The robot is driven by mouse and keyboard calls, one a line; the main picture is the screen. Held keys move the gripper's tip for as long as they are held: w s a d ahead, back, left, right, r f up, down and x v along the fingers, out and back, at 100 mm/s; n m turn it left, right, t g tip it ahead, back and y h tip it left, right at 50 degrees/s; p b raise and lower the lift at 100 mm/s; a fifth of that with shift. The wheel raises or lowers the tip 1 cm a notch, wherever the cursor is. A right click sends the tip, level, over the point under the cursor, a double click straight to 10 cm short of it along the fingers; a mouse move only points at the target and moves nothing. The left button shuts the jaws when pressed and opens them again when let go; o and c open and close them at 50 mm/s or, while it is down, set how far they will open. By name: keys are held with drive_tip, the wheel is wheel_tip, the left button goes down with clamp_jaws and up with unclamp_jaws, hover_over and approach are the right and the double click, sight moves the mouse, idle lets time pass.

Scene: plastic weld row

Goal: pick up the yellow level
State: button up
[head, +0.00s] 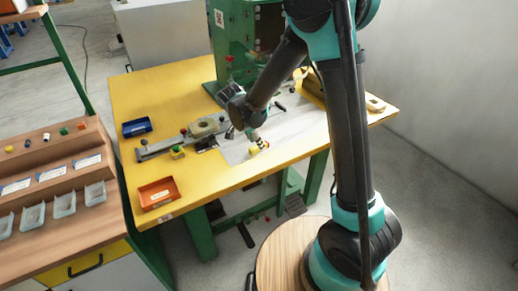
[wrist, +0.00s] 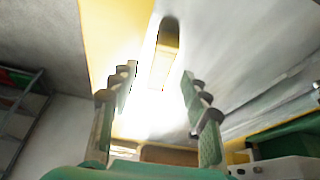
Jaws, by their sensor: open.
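The yellow level (head: 259,148) is a small yellow piece on the pale grey mat, near the front edge of the yellow table in the head view. My gripper (head: 251,134) is just above it and partly hides it. In the wrist view the level (wrist: 168,42) is a yellow bar with a dark far end, washed out by glare at its near end. It lies beyond the fingertips and between their lines. My gripper (wrist: 159,82) has its two fingers wide apart, with nothing between them.
A blue tray (head: 137,127) and an orange tray (head: 158,193) sit further left. A green machine (head: 235,50) stands behind.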

drive_tip(key=shift+x, duration=1.25)
drive_tip(key=shift+c, duration=0.4)
clamp_jaws()
